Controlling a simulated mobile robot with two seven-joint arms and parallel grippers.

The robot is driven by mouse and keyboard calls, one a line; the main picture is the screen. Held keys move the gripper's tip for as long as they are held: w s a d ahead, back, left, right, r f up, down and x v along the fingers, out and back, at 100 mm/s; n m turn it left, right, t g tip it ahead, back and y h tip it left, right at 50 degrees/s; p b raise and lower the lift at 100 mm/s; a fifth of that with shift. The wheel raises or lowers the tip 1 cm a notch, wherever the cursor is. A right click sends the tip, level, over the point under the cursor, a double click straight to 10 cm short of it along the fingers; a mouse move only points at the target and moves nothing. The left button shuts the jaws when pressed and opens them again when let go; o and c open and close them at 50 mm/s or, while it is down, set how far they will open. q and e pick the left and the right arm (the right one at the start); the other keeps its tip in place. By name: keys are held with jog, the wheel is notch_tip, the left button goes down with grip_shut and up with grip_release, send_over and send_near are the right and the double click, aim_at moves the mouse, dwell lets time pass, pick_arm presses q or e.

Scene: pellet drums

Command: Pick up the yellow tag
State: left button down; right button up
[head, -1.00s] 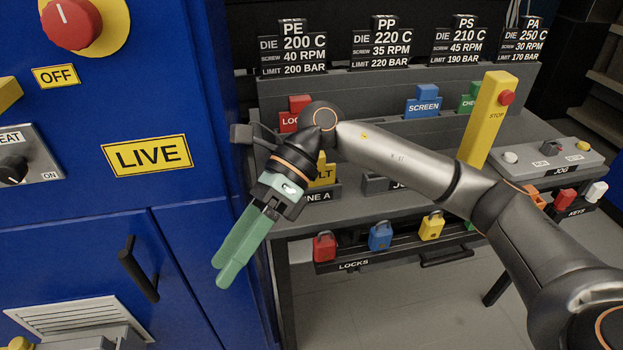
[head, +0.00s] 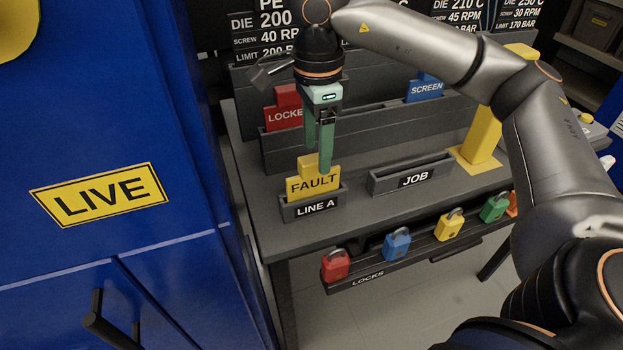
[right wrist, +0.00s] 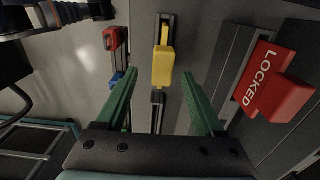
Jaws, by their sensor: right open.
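The yellow tag (head: 313,187), lettered FAULT, stands upright in the dark LINE A holder (head: 312,207) on the grey bench in the head view. My right gripper (head: 317,160), with green fingers, points down just above and at the tag's top. Its jaws are open and hold nothing. In the right wrist view the yellow tag (right wrist: 163,66) lies in the gap between the two finger tips; whether the fingers overlap its height I cannot tell. My left gripper is not in view.
The red LOCKED tag (head: 284,108) stands behind the holder. An empty JOB holder (head: 412,177) sits to the right. Padlocks, such as the red one (head: 335,264), line the bench's front rail. The blue LIVE cabinet (head: 110,230) stands close on the left.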

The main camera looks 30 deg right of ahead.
aim_at(313, 178)
jog(key=f, duration=0.7)
jog(key=shift+w+a+f, duration=0.15)
jog(key=shift+w+f, duration=0.05)
jog(key=shift+f, duration=0.1)
jog(key=shift+c, duration=0.2)
grip_shut()
